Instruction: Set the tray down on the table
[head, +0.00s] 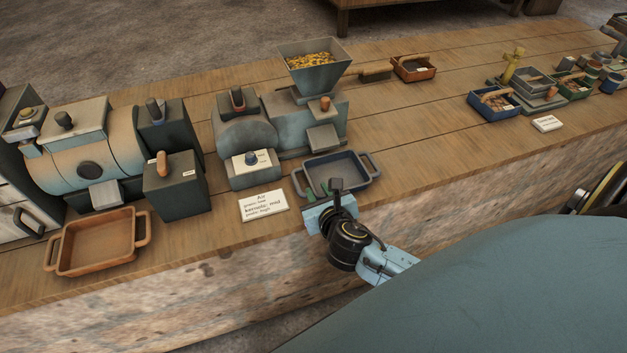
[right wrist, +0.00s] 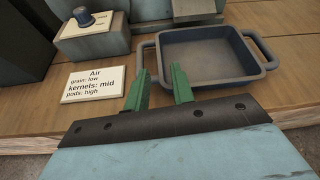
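A blue-grey tray (head: 352,182) with a handle at each end rests on the table (head: 420,150), near its front edge. It is empty and also shows in the right wrist view (right wrist: 205,58). My right gripper (head: 318,190) is at the tray's left, near end. Its two green fingers (right wrist: 161,82) stand apart, with the left tip by the left handle and the right tip over the tray's near left corner. Nothing is visibly clamped between them; whether they touch the tray is unclear. My left gripper is not in view.
A blue-grey machine with a hopper (head: 315,65) stands right behind the tray. A card marked "Air" (head: 263,204) lies at its left. An orange tray (head: 98,242) lies farther left. The table to the right is clear up to a blue bin (head: 490,108).

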